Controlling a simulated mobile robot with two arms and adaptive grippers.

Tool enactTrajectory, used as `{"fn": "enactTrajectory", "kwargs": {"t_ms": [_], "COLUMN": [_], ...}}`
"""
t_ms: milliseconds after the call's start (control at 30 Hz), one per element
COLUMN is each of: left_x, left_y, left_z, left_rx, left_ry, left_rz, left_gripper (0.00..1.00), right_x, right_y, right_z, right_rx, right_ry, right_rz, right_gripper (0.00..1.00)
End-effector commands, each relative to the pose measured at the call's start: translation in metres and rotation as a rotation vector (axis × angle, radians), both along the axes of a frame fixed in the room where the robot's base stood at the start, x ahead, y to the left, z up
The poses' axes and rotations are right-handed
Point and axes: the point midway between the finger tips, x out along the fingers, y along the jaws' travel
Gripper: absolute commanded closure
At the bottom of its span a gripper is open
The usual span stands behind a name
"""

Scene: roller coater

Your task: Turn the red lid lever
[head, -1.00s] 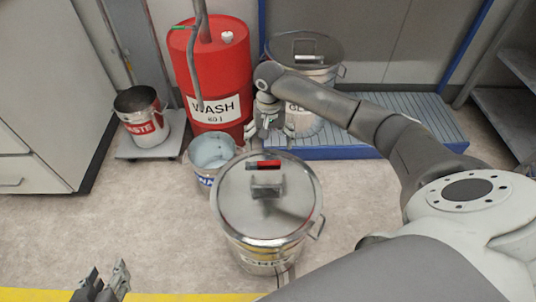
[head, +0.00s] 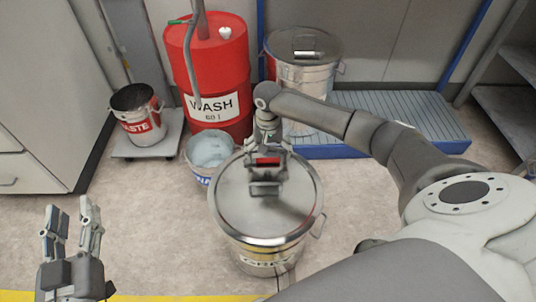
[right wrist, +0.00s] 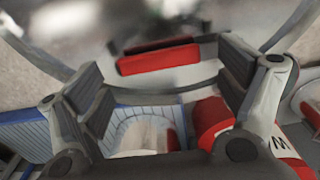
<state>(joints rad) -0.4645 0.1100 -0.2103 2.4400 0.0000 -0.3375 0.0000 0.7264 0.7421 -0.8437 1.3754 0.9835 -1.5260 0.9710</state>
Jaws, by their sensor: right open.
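The red lid lever (head: 267,160) sits on the round metal lid (head: 235,200) of the large can (head: 265,262) in the middle of the head view.
Behind the can stand a blue-white bucket (head: 208,152), a red WASH drum (head: 222,65) and a WASTE bucket (head: 140,122) on a low platform. Another lidded can (head: 303,75) stands on a blue grated platform (head: 390,115). Floor at the left is clear.

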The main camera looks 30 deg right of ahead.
Motion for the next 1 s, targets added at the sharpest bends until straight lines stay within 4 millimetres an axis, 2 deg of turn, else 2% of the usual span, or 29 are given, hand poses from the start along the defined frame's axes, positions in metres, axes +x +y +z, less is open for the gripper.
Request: {"fn": "enactTrajectory", "kwargs": {"t_ms": [367, 867, 1000], "left_x": [0.0, 0.0001, 0.0], "left_y": [-0.0007, -0.0007, -0.0007], "left_z": [0.0047, 0.0046, 0.0055], "left_rx": [-0.007, -0.006, -0.006], "left_ry": [-0.023, -0.022, -0.022], "left_rz": [-0.001, -0.001, -0.001], "left_gripper": [0.6, 0.6, 0.6], "right_x": [-0.0002, -0.0002, -0.0002], "right_y": [-0.0001, -0.0003, -0.0003], "right_z": [-0.0024, -0.0023, -0.0019], "right_rx": [0.0, -0.001, -0.001], "right_ry": [0.0, 0.001, 0.001], "right_rz": [0.0, -0.001, -0.001], "right_gripper": [0.1, 0.73, 0.75]}}
